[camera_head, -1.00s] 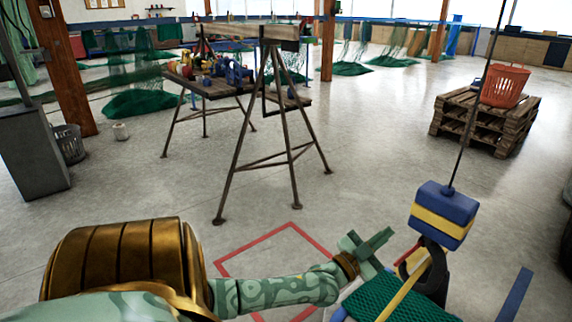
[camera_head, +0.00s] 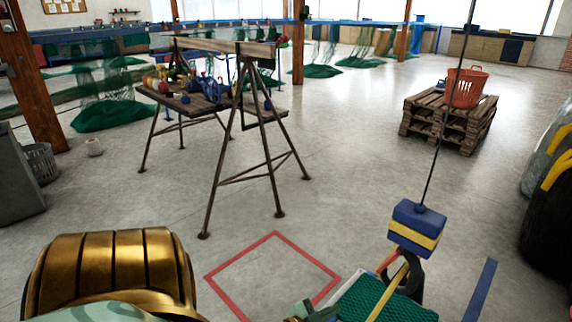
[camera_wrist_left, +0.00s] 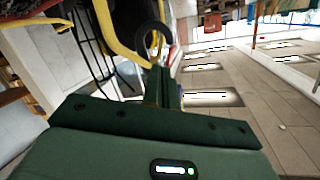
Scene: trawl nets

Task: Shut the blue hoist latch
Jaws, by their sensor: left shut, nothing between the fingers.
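The hoist block (camera_head: 416,229), blue with a yellow band, hangs on a thin cable (camera_head: 446,120). A dark hook (camera_head: 416,277) hangs under it, with yellow and red straps at it. The hook's dark ring also shows in the left wrist view (camera_wrist_left: 153,28). I cannot make out the latch or whether it is open. My left gripper (camera_head: 303,309) is partly cut off at the bottom edge of the head view, left of the hook and apart from it. Its green fingers (camera_wrist_left: 160,83) are shut and empty, below the ring in the wrist view. My right gripper is out of view.
A green net bundle (camera_head: 375,300) lies below the hook. A red square (camera_head: 274,232) is marked on the floor. A wooden trestle bench (camera_head: 200,104) stands behind. An orange basket (camera_head: 467,87) sits on a pallet (camera_head: 448,120) at right. The middle floor is clear.

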